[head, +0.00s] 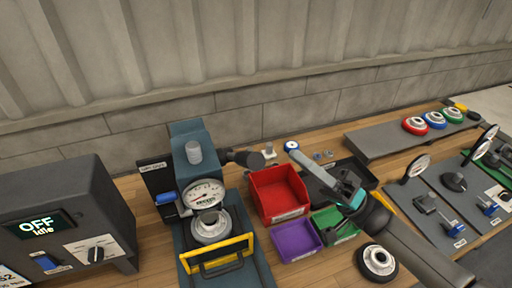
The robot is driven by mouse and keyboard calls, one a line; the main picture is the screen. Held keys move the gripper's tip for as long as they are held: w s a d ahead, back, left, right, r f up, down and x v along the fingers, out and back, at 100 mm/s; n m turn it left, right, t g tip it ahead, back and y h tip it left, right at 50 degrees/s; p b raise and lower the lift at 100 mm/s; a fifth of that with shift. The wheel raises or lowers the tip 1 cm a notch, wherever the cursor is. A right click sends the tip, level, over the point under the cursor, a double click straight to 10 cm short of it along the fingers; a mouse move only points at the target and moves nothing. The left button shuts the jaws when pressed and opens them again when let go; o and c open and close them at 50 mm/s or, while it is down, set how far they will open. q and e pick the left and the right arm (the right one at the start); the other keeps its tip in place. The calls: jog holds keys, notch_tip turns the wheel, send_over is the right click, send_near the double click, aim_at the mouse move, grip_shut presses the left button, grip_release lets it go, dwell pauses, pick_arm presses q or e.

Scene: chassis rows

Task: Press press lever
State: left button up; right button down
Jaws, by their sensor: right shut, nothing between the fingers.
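The press (188,150) is a teal machine left of centre with a round dial gauge (204,194). A dark lever (243,157) with a rounded end sticks out to the right from its upper part, roughly level. A silver round part (210,227) sits under the gauge, behind a yellow guard frame (217,258). My right gripper (296,157) reaches in from the lower right. Its long grey fingers are shut and empty, with the tips a little to the right of the lever's end and apart from it in the picture. My left gripper is not in view.
Red (279,193), purple (296,240) and green (334,227) bins stand right of the press, below my right gripper. A dark control box (62,210) reading "OFF Idle" stands at left. A grey shelf (385,145) holds coloured discs. A wall closes the back.

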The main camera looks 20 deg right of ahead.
aim_at(238, 157)
jog(key=p+x, duration=0.4)
jog(key=x, duration=0.6)
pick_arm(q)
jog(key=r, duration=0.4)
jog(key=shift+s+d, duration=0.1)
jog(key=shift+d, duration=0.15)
pick_arm(e)
jog(key=f, duration=0.1)
jog(key=s+f, duration=0.2)
jog(key=shift+s+a, duration=0.25)
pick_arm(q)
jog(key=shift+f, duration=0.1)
pick_arm(e)
jog(key=shift+f, duration=0.1)
